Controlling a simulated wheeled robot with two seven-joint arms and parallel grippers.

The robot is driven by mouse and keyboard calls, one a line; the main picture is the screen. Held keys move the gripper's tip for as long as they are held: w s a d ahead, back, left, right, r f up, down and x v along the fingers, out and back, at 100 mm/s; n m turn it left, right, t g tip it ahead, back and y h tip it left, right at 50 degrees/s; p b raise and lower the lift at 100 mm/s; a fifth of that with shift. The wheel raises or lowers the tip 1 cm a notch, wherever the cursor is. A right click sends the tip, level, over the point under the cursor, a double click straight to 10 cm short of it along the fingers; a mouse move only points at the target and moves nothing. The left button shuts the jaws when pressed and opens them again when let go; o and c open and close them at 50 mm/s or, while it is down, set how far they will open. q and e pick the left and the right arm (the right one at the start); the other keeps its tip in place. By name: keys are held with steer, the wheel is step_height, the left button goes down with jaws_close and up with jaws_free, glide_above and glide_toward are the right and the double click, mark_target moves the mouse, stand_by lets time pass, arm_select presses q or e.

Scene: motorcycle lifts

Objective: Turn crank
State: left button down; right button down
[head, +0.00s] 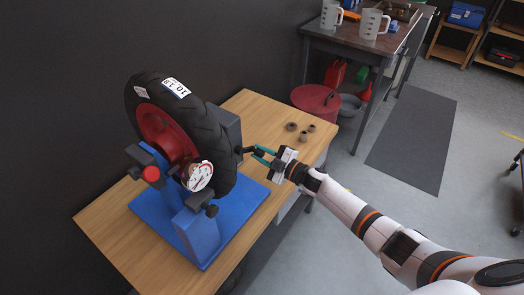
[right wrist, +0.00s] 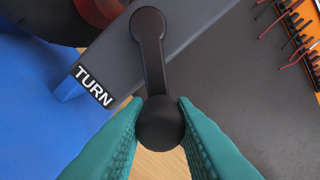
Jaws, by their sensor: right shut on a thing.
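A black crank with a round knob (right wrist: 160,124) shows in the right wrist view, its arm running up from the knob to a pivot on a dark grey housing (right wrist: 175,25). The housing bears a label reading "TURN" (right wrist: 94,87). In the head view the crank (head: 244,150) sticks out from the housing beside the tyre (head: 210,125). My right gripper (head: 260,155) is shut on the knob; in the right wrist view its teal fingers (right wrist: 160,135) press it from both sides. My left gripper is not in view.
The tyre stands on a blue stand (head: 200,238) with a dial gauge (head: 199,176), on a wooden bench (head: 100,225). Several small dark rings (head: 291,126) lie on the bench behind my right gripper. A red drum (head: 315,98) stands past the bench. A dark mat (head: 410,145) lies on the floor.

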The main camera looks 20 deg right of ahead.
steer(key=shift+f, duration=0.1)
stand_by(0.5)
steer(key=c, duration=1.2)
jaws_free()
steer(key=shift+s+d, duration=0.3)
steer(key=shift+s, duration=0.15)
steer(key=b+v, duration=0.1)
steer(key=v, duration=1)
